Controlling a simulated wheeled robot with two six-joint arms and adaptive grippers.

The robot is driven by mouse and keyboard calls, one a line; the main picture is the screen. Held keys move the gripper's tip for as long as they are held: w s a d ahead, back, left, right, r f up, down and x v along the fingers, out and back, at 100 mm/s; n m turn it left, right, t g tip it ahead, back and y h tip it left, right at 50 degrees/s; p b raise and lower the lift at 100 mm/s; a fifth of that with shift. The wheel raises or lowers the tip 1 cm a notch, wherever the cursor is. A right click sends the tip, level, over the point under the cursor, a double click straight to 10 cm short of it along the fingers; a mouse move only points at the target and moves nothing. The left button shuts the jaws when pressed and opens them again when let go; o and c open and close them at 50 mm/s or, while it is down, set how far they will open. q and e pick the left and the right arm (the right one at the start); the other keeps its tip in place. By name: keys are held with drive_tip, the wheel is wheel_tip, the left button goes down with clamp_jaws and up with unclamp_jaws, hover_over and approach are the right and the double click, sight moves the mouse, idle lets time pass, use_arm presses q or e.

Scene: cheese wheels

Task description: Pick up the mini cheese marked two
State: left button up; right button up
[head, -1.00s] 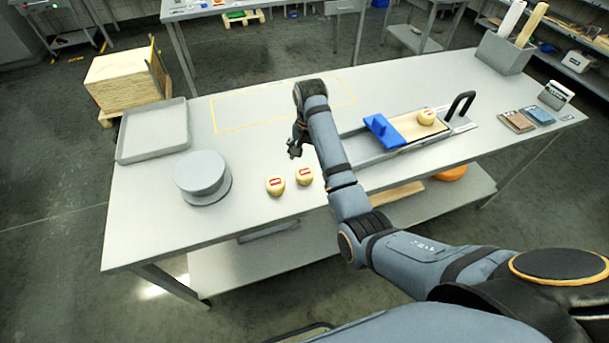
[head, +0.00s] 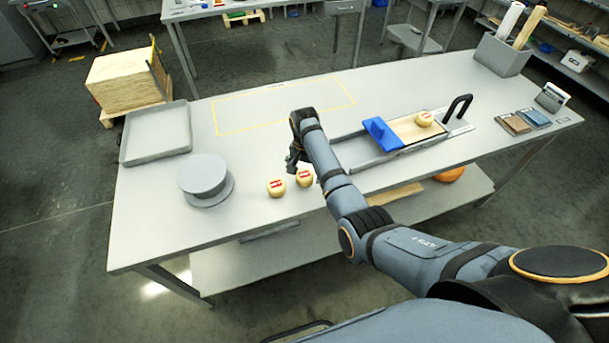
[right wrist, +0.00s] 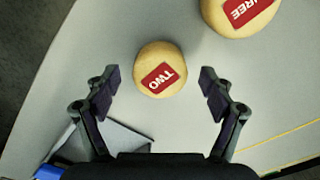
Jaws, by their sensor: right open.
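The mini cheese marked two (right wrist: 160,70) is a small round yellowish cheese with a red "TWO" label, upright on the grey table. In the head view it is the right one (head: 304,179) of a pair near the front edge. The cheese marked three (right wrist: 238,14) stands beside it, to the left in the head view (head: 276,187). My right gripper (right wrist: 160,80) is open and empty, its fingers on either side of cheese two in the wrist picture, apart from it. In the head view the right gripper (head: 293,166) hangs just behind cheese two. My left gripper is not in view.
A grey round stand (head: 203,176) is left of the cheeses, with a grey tray (head: 157,149) behind it. A slicing board with a blue block (head: 382,134) and another mini cheese (head: 424,119) is to the right. A yellow-outlined area (head: 250,110) behind is clear.

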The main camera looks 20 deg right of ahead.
drive_tip(key=shift+f, duration=0.75)
drive_tip(key=c, duration=1.3)
drive_tip(key=shift+r, duration=0.2)
drive_tip(key=shift+r+b, duration=0.3)
drive_tip(key=s+d+r+p, duration=0.1)
drive_tip(key=s+d+r, duration=0.1)
drive_tip(key=d+r, duration=0.2)
drive_tip(key=s+d+r+p, duration=0.2)
drive_tip(key=s+d+r, duration=0.1)
drive_tip(key=d+r, duration=0.1)
drive_tip(key=s+d+r+p, duration=0.1)
drive_tip(key=s+d+r, duration=0.1)
drive_tip(key=d+r, duration=0.1)
drive_tip(key=shift+s+d+r+p, duration=0.3)
drive_tip(key=shift+d+r, duration=0.1)
drive_tip(key=shift+r, duration=0.15)
